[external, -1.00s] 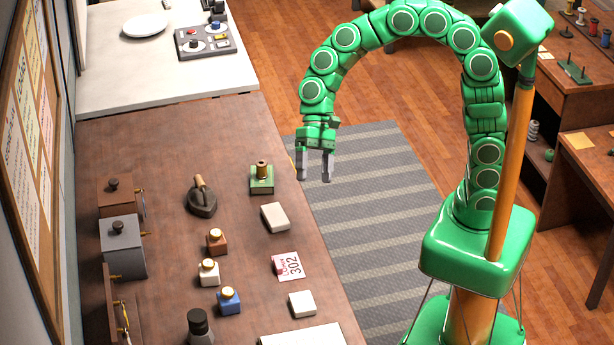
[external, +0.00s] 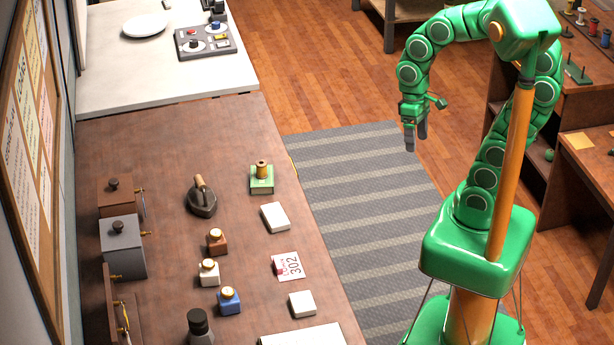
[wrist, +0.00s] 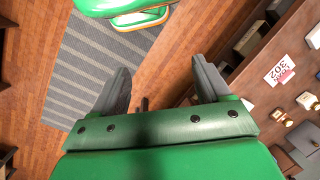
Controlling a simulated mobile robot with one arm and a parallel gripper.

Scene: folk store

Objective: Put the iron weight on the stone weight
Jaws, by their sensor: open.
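The iron weight (external: 202,198), a dark flatiron with a wooden handle, stands on the brown table in the external view. Two pale blocks lie to its right: a larger one (external: 275,217) and a smaller one (external: 302,304) nearer the front. I cannot tell which is the stone weight. My gripper (external: 416,138) is open and empty, above the floor well to the right of the table. In the wrist view its two fingers (wrist: 160,66) are spread apart with nothing between them. I cannot make out the iron weight there.
A green block with a spool (external: 261,178), several small bottles (external: 217,241) and a card marked 302 (external: 288,266) are on the table (external: 175,150). Brown desks (external: 580,105) are at the right.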

